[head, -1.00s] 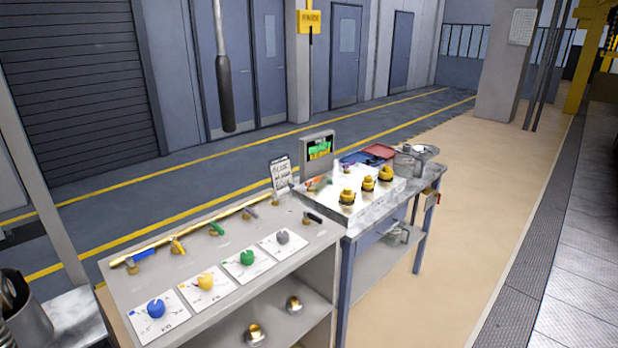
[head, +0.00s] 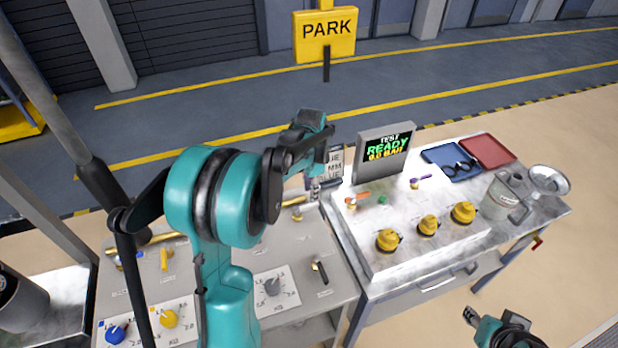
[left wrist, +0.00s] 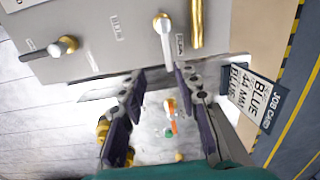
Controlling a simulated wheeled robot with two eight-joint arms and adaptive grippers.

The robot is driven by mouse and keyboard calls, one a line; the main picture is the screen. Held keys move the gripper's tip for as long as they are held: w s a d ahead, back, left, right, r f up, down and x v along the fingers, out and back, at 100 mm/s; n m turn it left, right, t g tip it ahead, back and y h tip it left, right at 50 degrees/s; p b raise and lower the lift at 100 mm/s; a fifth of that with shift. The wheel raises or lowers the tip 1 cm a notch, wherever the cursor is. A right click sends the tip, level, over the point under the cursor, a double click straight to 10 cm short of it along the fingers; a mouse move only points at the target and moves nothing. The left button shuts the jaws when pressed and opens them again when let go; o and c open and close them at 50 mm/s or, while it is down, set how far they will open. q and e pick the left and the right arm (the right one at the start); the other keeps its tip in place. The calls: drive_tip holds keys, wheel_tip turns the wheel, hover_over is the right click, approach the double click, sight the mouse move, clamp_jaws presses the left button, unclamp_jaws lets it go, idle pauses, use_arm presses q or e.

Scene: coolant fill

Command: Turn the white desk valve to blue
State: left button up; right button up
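The white desk valve (head: 297,204) sits at the back of the grey desk, by the job card. In the left wrist view the white valve (left wrist: 165,40) has a brass base, and its pale handle points down the picture toward the gap between my fingertips. My left gripper (head: 322,186) is over the back right corner of the desk. In the left wrist view its dark fingers (left wrist: 160,75) are apart, with nothing held; the handle end is close to them, contact unclear. My right gripper (head: 470,316) shows at the lower right, its opening unclear.
A job card (left wrist: 252,92) reads BLUE 44 MM BLUE. A black-handled valve (head: 319,271) stands nearby. Blue (head: 117,332), yellow (head: 168,318) and grey (head: 272,287) knobs are at the front. The bench at right holds a READY screen (head: 384,150) and yellow knobs (head: 428,226).

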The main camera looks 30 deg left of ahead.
sight(308, 205)
use_arm(q)
drive_tip(key=shift+w+a, duration=0.5)
drive_tip(key=shift+a, duration=0.05)
drive_tip(key=shift+a+f, duration=0.2)
drive_tip(key=shift+m, duration=0.3)
wheel_tip(308, 205, down, 8)
drive_tip(key=shift+r+b, duration=0.25)
drive_tip(key=shift+b, duration=0.25)
drive_tip(key=shift+s, duration=0.1)
clamp_jaws()
